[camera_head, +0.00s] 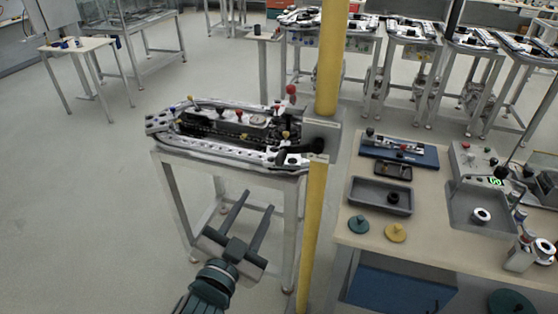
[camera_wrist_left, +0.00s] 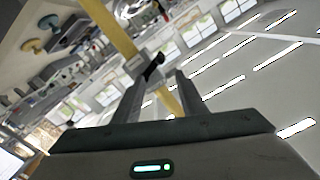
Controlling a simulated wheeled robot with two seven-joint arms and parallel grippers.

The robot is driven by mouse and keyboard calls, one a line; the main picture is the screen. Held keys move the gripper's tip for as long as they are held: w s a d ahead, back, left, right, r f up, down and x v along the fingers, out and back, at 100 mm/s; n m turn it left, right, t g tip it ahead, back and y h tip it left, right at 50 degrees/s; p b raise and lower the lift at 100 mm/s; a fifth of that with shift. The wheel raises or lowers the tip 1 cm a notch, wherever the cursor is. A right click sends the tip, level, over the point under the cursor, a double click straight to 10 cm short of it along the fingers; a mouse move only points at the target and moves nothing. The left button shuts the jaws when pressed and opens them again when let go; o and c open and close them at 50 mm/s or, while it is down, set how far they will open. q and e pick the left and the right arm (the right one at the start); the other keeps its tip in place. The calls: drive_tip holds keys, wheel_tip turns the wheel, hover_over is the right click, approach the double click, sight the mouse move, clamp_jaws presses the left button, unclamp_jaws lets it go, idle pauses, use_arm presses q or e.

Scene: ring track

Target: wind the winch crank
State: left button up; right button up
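The winch is a grey box (camera_head: 322,131) fixed to a yellow post (camera_head: 328,60). A dark crank part (camera_head: 316,146) shows on its lower side. In the left wrist view, the grey winch housing (camera_wrist_left: 137,65) and its black part (camera_wrist_left: 154,68) appear just beyond the fingertips, on the slanting yellow post. My left gripper (camera_head: 258,201) is open and empty, below and left of the winch and apart from it. It also shows in the left wrist view (camera_wrist_left: 160,78), with its two fingers spread. The right gripper is not in view.
A ring track table (camera_head: 172,157) with clutter stands left of the post. A workbench (camera_head: 430,232) with a grey tray (camera_head: 381,195), green and yellow discs and other devices stands to the right. More tables line the back.

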sight(277, 164)
use_arm(q)
drive_tip(key=p+x, duration=0.4)
drive_tip(key=x, duration=1.1)
drive_tip(key=shift+w+d+p, duration=0.1)
drive_tip(key=shift+w+p, duration=0.15)
drive_tip(key=shift+p, duration=0.15)
drive_tip(key=shift+w+d+f, duration=0.1)
drive_tip(key=shift+w+d, duration=0.1)
drive_tip(key=shift+w, duration=0.45)
clamp_jaws()
